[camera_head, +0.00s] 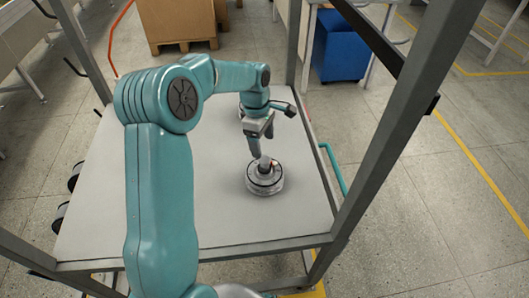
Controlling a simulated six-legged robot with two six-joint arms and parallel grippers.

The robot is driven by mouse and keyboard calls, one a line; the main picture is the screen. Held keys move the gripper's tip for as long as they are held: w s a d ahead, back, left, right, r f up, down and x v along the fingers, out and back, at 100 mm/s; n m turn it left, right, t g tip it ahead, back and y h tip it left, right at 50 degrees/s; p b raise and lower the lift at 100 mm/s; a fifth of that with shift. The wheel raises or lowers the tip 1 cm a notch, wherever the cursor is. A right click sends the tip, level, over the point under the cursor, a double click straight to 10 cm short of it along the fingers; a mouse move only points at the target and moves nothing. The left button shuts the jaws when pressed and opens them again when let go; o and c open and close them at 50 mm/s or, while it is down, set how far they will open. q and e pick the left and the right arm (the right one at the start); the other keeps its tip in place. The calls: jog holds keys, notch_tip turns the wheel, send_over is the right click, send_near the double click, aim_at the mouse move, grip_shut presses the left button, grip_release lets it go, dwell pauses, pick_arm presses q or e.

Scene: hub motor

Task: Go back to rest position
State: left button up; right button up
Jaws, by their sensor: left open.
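The hub motor (264,181), a round grey metal disc with a short shaft on top, lies flat on the grey tabletop (220,218) right of centre. My left arm comes in from the lower left and bends down over it. My left gripper (257,154) points down just above the hub motor's upper edge, its jaws open. The fingers overlap the motor's shaft in the picture, and I cannot tell whether they touch it. My right gripper does not show.
Grey frame posts (389,130) rise around the table. A blue bin (341,46) and a wooden crate (180,22) stand on the floor behind. The table's front right is bare. A green tube (334,167) shows beside the table's right edge.

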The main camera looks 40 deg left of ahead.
pick_arm(q)
notch_tip(320, 180, up, 2)
jog(key=shift+a, duration=0.1)
dwell(0.6)
